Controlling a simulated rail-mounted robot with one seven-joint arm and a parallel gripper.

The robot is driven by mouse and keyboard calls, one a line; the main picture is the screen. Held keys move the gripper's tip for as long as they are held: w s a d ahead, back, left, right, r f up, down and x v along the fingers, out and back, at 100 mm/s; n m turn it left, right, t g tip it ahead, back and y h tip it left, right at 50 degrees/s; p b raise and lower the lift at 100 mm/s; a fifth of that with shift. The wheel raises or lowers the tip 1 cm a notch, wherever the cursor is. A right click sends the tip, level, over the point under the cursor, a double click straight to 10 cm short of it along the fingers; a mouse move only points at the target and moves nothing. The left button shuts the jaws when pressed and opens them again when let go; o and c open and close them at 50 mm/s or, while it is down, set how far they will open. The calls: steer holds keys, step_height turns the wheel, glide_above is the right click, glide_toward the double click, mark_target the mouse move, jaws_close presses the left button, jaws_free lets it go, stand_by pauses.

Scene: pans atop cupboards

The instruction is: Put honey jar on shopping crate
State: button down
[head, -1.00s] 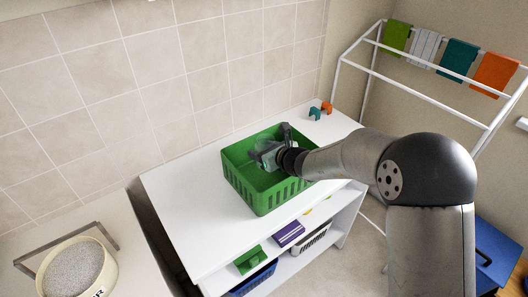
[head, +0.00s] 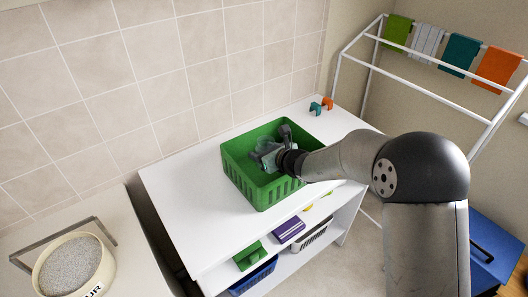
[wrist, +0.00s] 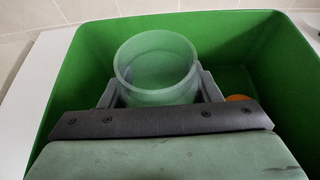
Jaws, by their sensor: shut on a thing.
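The honey jar (wrist: 156,66) is a pale, see-through round jar with an open-looking rim at its top. It is upright or nearly so, between the two grey fingers of my gripper (wrist: 158,88), which is shut on it. In the head view my gripper (head: 268,158) reaches down inside the green shopping crate (head: 268,195), and the crate walls surround the jar in the wrist view (wrist: 275,65). I cannot tell whether the jar touches the crate floor; its lower part is hidden by my gripper.
A small orange thing (wrist: 238,98) shows low in the crate, right of the jar. The crate stands on a white shelf unit (head: 190,190). Small teal and orange hooks (head: 321,106) lie behind it. A drying rack (head: 445,95) stands at right, a tub (head: 75,265) at left.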

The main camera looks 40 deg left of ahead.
steer(key=shift+c, duration=2.3)
jaws_free()
steer(key=shift+r+p, duration=0.55)
steer(key=shift+p, duration=0.3)
steer(key=shift+r+p, duration=0.5)
steer(key=shift+p, duration=0.25)
steer(key=shift+s+d+f+b, duration=0.15)
steer(key=shift+d+b, duration=0.75)
steer(key=shift+b, duration=0.15)
steer(key=b+v, duration=0.2)
steer(key=v, duration=0.8)
